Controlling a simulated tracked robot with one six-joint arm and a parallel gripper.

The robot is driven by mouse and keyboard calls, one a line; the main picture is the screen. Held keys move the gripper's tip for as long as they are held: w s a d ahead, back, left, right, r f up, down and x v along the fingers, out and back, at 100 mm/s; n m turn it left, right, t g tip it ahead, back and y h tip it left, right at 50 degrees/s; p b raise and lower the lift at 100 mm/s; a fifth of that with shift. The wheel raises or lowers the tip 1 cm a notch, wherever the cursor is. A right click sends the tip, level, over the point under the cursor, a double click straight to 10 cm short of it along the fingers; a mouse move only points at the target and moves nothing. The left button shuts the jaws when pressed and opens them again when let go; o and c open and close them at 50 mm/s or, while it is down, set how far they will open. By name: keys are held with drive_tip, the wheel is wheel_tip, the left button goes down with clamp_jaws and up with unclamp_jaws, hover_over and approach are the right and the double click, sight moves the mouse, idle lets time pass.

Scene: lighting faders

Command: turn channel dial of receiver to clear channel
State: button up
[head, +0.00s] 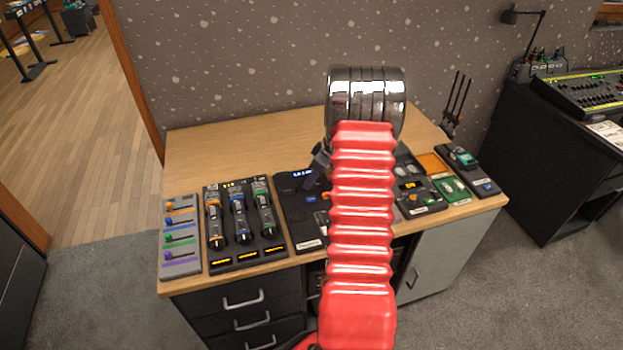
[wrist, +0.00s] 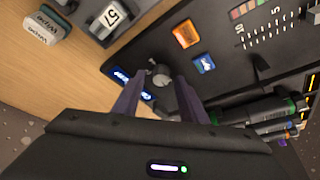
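The receiver is a black panel (head: 295,205) on the desk in the head view, partly hidden by my red arm. Its lit blue display (head: 303,174) is too small to read. In the wrist view, a small grey round dial (wrist: 160,77) with a pointer stands on the black panel beside a blue-lit display (wrist: 122,74), partly covered by a finger. My gripper (wrist: 160,80) is open, its two dark fingers on either side of the dial, with slim gaps showing. In the head view, my gripper (head: 319,168) is mostly hidden behind the arm.
An orange button (wrist: 185,34) and a blue button (wrist: 204,64) sit near the dial. Fader modules (head: 240,222) stand to the left, a slider strip (head: 180,235) further left. More devices (head: 450,188) are on the right. The back left of the wooden desk (head: 230,145) is clear.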

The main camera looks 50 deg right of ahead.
drive_tip(key=shift+c, duration=0.3)
drive_tip(key=c, duration=0.9)
drive_tip(key=shift+s+a, duration=0.1)
drive_tip(key=shift+a, duration=0.1)
clamp_jaws()
drive_tip(key=shift+d, duration=0.15)
